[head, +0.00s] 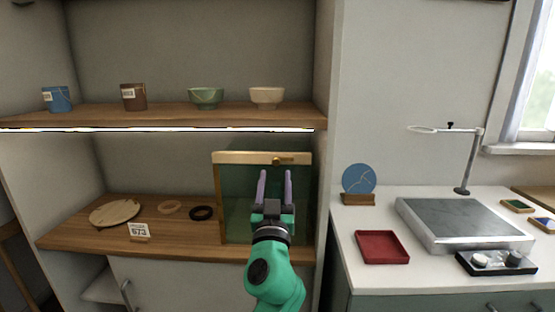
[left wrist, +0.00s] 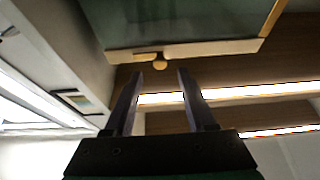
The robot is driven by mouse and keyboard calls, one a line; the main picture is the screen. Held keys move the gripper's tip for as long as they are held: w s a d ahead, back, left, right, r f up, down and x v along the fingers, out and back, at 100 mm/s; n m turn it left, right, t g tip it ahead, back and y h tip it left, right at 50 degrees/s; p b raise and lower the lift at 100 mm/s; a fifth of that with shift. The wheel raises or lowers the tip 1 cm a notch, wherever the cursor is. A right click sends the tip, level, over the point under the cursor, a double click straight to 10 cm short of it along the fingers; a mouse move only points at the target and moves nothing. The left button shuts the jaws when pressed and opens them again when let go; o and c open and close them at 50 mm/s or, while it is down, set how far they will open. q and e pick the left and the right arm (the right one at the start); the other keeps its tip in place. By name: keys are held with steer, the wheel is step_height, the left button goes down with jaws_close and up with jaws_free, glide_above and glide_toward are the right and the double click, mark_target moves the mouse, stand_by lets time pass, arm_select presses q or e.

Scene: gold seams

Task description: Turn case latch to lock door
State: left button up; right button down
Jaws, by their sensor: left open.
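I cannot tell the latch's exact turn or whether the door is fully shut. My left gripper (head: 274,174) is open and empty, fingers pointing up in front of the pane just below the latch. In the left wrist view its fingertips (left wrist: 160,74) are apart, and the latch lies just beyond them. My right gripper is not in view.
Left on the shelf are a round wooden board (head: 115,213), two rings (head: 201,213) and a number card (head: 139,231). The upper shelf (head: 170,116) holds cups and bowls above the case. The cabinet's side wall (head: 322,190) is close on the right. A red tray (head: 382,248) lies on the counter.

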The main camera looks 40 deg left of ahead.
mark_target(276, 164)
arm_select(q)
steer(key=x, duration=0.3)
steer(key=shift+a+r+p, duration=0.15)
steer(key=shift+p, duration=0.2)
steer(key=shift+w+a, duration=0.2)
steer(key=shift+w, duration=0.2)
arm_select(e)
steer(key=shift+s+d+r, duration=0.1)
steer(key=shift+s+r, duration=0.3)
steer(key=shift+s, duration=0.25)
arm_select(q)
steer(key=shift+c, duration=0.3)
jaws_close()
